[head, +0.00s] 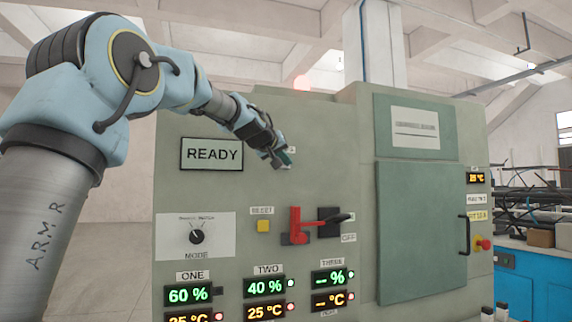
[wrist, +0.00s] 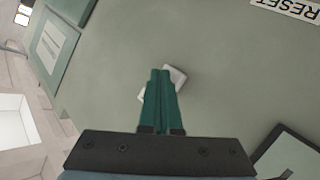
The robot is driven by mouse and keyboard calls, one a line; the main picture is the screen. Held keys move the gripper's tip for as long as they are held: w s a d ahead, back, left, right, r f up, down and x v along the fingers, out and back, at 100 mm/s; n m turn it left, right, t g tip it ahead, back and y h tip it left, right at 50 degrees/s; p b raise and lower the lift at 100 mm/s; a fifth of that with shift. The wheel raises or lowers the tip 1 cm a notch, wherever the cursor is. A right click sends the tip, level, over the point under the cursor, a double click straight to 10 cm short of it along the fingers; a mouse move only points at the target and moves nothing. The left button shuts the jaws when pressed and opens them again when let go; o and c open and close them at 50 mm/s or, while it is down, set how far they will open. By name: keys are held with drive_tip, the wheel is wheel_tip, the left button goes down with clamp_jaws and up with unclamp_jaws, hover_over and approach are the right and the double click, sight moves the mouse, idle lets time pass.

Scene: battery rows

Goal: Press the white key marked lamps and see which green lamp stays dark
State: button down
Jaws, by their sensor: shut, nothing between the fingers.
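My gripper (head: 285,160) is shut and empty, its teal fingers reaching the panel right of the READY display. In the wrist view the closed fingertips (wrist: 160,74) overlap a white key (wrist: 176,76), which they partly hide; I cannot tell whether they press it. Its marking is not readable. In the head view the key is mostly hidden behind the fingers. Beside the upper readouts, the lamp at TWO (head: 291,283) and the lamp at THREE (head: 351,274) look bright and pale. The lamp spot at ONE (head: 219,291) looks dark. Reddish lamps show in the row below.
The READY display (head: 212,154) is left of my gripper. Below are a mode knob (head: 197,237), a yellow RESET button (head: 263,226), a red lever (head: 297,228) and a black-handled switch (head: 330,221). A green door (head: 420,230) stands at right.

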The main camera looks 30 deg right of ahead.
idle(0.3)
drive_tip(key=shift+s+a+b, duration=0.15)
drive_tip(key=shift+s+b, duration=0.3)
drive_tip(key=shift+s, duration=0.35)
drive_tip(key=shift+s+a+b, duration=0.15)
drive_tip(key=shift+s+b, duration=0.2)
drive_tip(key=shift+s, duration=0.9)
drive_tip(key=shift+s+a+b, duration=0.15)
drive_tip(key=shift+s+b, duration=0.2)
drive_tip(key=shift+s, duration=0.9)
